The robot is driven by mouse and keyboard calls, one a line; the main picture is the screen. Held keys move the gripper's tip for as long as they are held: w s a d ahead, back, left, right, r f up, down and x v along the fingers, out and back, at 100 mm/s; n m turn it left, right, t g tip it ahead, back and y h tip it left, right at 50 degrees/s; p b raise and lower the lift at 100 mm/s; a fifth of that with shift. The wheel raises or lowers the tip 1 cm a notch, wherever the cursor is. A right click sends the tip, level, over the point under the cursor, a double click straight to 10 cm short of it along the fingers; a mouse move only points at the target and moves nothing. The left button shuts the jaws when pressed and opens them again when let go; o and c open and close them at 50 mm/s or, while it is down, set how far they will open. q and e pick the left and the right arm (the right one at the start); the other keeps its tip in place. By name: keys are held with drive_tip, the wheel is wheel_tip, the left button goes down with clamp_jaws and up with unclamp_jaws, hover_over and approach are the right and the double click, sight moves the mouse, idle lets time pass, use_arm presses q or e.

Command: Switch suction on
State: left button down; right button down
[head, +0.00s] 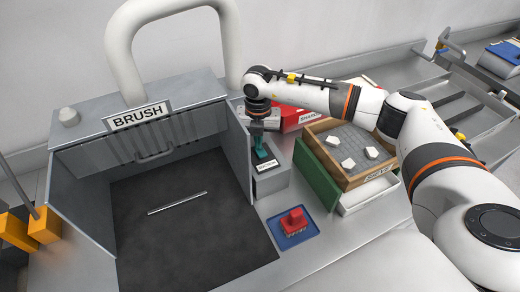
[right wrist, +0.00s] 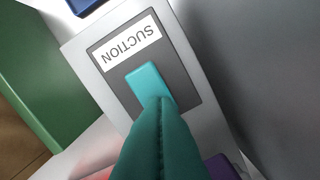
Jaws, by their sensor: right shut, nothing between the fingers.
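The suction switch panel, a dark plate with a white SUCTION label (right wrist: 131,42), sits on a grey box (head: 270,182) right of the brush booth. In the right wrist view a lighter teal block (right wrist: 148,80) on the plate looks like the switch. My right gripper (head: 260,156) points down at this panel, with its dark teal fingers (right wrist: 157,125) shut together and empty. The fingertips overlap the lower end of the teal block in that view; I cannot tell whether they touch it. The switch's position is unclear. My left gripper is not in view.
The brush booth (head: 75,205) stands left, with a thin rod (head: 177,203) on its dark floor. A green panel (head: 316,174) and a wooden box (head: 345,182) with white pieces stand right.

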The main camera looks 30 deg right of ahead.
wheel_tip(320, 180, up, 7)
drive_tip(key=p, duration=0.4)
drive_tip(key=shift+f, duration=0.15)
idle(0.6)
